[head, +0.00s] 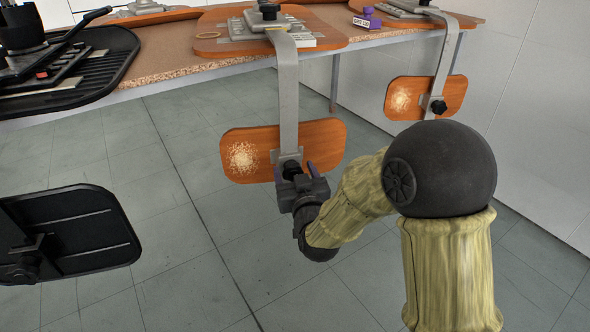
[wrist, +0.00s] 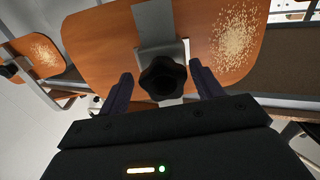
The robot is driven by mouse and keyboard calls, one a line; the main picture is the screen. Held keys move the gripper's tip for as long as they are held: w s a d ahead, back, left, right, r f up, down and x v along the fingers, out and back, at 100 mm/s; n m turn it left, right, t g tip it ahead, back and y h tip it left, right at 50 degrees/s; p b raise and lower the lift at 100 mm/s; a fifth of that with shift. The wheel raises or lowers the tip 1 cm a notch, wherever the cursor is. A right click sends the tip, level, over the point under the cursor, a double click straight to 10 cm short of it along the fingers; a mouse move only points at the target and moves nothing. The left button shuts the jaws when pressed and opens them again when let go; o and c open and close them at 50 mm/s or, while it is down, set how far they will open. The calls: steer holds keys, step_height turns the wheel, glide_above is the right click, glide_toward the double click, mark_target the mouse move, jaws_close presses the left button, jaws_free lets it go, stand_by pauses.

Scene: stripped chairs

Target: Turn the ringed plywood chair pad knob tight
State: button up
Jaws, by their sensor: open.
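The orange plywood chair pad (head: 330,137) has a pale scuffed patch on its left and hangs from a grey metal bar (head: 288,90); it fills the top of the wrist view (wrist: 100,45). A black lobed knob (wrist: 163,77) sits on the metal plate (wrist: 158,25) on this pad. In the head view the knob is largely hidden by my gripper. My gripper (head: 295,171) is open, and in the wrist view (wrist: 160,70) its two fingers stand either side of the knob, with visible gaps. I cannot tell whether it surrounds the knob in depth.
A similar plywood pad (head: 426,97) with its own black knob (head: 438,107) hangs to the right. A black chair pad (head: 85,235) stands at lower left. The bench (head: 190,66) behind carries chair parts and a purple block (head: 367,18). Floor between is clear.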

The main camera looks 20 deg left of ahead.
steer(key=shift+d, duration=0.15)
steer(key=shift+c, duration=0.9)
steer(key=shift+s+a, duration=0.25)
steer(key=shift+a, duration=0.1)
steer(key=c, duration=0.8)
steer(key=shift+w+d, duration=0.15)
steer(key=shift+d, duration=0.3)
steer(key=shift+s+a, duration=0.2)
steer(key=shift+a, duration=0.25)
